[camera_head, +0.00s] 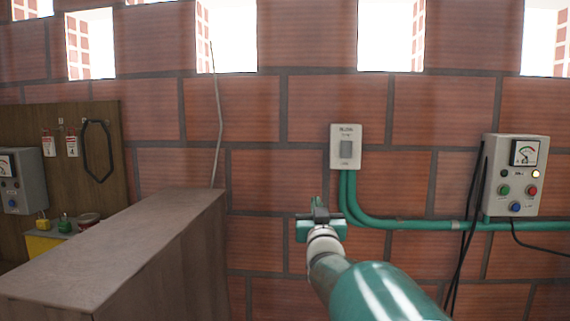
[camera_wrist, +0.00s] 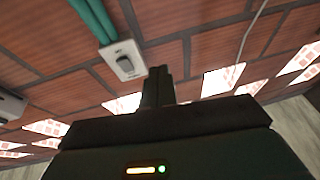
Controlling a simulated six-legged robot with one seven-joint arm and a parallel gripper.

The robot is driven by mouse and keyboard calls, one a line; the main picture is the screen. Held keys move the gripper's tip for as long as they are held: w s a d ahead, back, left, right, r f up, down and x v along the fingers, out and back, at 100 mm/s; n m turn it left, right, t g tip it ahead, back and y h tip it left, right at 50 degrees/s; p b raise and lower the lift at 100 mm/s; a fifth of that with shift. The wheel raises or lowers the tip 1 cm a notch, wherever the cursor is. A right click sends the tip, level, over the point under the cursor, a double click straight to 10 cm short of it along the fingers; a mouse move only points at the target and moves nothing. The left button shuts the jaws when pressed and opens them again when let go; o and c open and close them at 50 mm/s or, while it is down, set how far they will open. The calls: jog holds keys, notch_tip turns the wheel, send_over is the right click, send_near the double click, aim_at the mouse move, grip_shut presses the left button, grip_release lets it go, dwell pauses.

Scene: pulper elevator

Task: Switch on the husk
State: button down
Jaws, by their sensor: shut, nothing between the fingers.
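A white wall plate (camera_head: 347,147) with a grey rocker switch is fixed to the brick wall; its small lettering is hard to read. Two green conduits run down from it. The same plate (camera_wrist: 124,60) shows at the upper left in the wrist view. My gripper (camera_head: 319,212) is below and a little left of the plate in the head view, apart from it. In the wrist view my gripper (camera_wrist: 158,72) has its fingers together, with nothing between them, to the right of the plate.
A grey control box (camera_head: 516,175) with a gauge, a lit lamp and coloured buttons hangs at right. A brown block-like ledge (camera_head: 120,250) stands at left. Beyond it, a board (camera_head: 110,125) carries tags and another gauge box (camera_head: 22,180). Green conduit (camera_head: 410,224) runs along the wall.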

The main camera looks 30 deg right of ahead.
aim_at(346, 152)
jog(key=s+d+r+m+h, duration=0.1)
jog(key=s+d+h, duration=0.1)
jog(key=d, duration=0.2)
jog(key=s+d+r+t+h, duration=0.1)
jog(key=d+h, duration=0.1)
jog(key=d, duration=0.2)
jog(key=shift+s+r+m+h, duration=0.35)
jog(key=shift+m+h, duration=0.05)
jog(key=shift+d, duration=0.1)
jog(key=x, duration=0.4)
jog(key=f+x, duration=0.1)
jog(key=x, duration=0.3)
jog(key=w+x, duration=0.1)
jog(key=x, duration=0.3)
jog(key=shift+d+f, duration=0.2)
jog(key=shift+d, duration=0.15)
jog(key=shift+w+d, duration=0.35)
jog(key=shift+w, duration=0.05)
